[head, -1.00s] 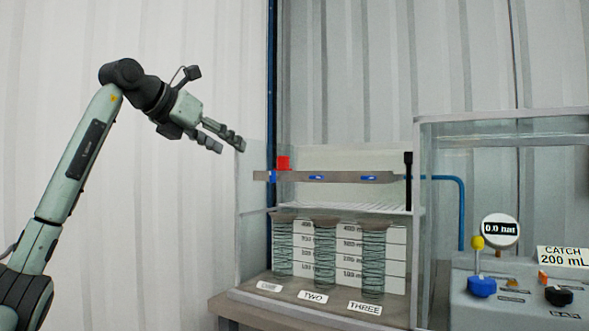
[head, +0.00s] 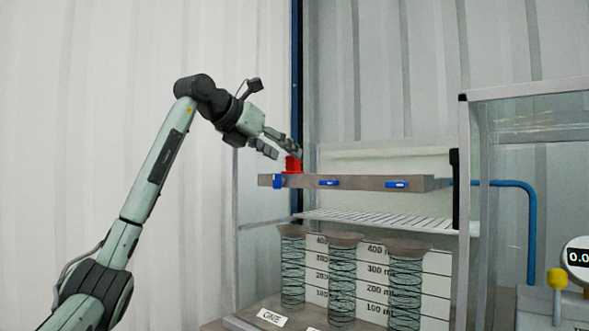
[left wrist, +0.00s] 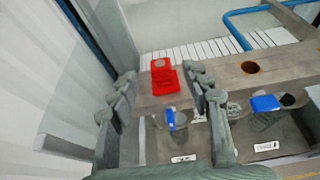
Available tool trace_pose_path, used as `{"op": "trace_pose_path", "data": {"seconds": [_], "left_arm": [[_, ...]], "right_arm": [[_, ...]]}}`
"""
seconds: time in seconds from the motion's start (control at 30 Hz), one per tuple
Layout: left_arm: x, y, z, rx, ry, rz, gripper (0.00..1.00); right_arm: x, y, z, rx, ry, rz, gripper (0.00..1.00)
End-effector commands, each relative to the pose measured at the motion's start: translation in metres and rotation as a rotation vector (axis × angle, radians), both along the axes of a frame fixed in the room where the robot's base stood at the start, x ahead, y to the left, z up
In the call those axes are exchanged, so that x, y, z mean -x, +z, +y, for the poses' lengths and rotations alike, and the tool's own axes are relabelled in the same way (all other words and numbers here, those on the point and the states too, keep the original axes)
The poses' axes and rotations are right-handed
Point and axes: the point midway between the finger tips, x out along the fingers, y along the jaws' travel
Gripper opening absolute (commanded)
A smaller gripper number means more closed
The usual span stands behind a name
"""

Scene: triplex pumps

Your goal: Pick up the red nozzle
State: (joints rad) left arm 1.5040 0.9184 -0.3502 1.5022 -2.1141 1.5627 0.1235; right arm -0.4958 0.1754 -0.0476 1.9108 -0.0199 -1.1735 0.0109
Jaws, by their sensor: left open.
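The red nozzle (head: 292,165) sits upright on the left end of the brown bar (head: 355,183), above a blue lever. My left gripper (head: 286,151) is open, with its fingertips at the nozzle in the head view. In the left wrist view the red nozzle (left wrist: 164,82) stands between the two spread fingers of my left gripper (left wrist: 166,88), a little beyond their tips, and nothing is held. Contact between fingers and nozzle cannot be told. My right gripper is not in view.
Several blue levers (head: 396,185) line the bar's front. A white slatted rack (head: 380,221) lies below it, over three ribbed measuring tubes (head: 342,285). A clear tank (head: 530,140) and blue pipe (head: 533,230) stand to the right. A corrugated wall is behind.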

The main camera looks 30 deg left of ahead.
Motion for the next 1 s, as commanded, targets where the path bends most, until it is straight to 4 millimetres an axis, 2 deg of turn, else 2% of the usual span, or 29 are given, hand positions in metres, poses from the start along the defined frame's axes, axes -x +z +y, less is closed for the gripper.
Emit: {"op": "trace_pose_path", "data": {"seconds": [0.27,0.5,0.9,1.0], "left_arm": [[-0.037,-0.016,-0.005,0.001,-0.001,0.003,0.48],[-0.04,-0.018,-0.005,0.0,0.0,0.001,0.48],[-0.04,-0.018,-0.005,0.0,0.0,0.001,0.0],[-0.04,-0.017,-0.005,0.0,0.0,0.0,0.0]], "right_arm": [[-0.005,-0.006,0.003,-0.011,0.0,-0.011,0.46],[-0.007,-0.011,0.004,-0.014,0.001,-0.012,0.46],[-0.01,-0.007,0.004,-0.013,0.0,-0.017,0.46],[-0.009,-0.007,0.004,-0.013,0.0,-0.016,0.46]]}}
